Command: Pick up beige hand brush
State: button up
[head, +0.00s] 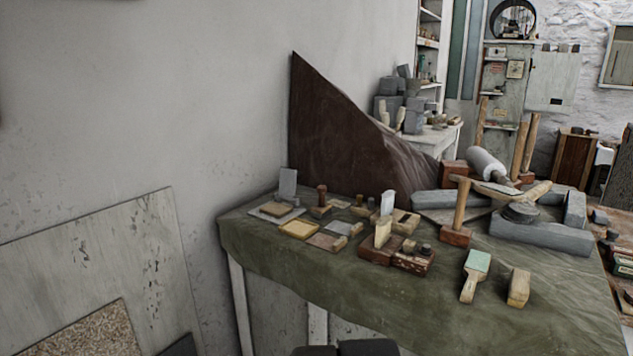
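Near the right front of the cloth-covered table (430,318) lies a beige block-shaped piece (518,288) that may be the beige hand brush. To its left lies a paddle-shaped tool (474,274) with a beige handle and a pale green top. Another pale beige piece (382,233) stands upright on a reddish-brown block near the middle. All are small, so I cannot tell for sure which is the hand brush. My gripper's fingertips are not in view. Only dark parts, probably mine, show at the bottom edge.
A wooden mallet (458,210), a grey stone frame (540,235) and several small blocks crowd the table. A dark brown slab (345,140) stands behind, by the wall. A board (110,270) leans at left. The table's front edge is fairly clear.

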aim_at(520, 285)
jog(key=k+j+u, duration=0.1)
jog(key=j+z, duration=0.1)
jog(key=z, duration=1.35)
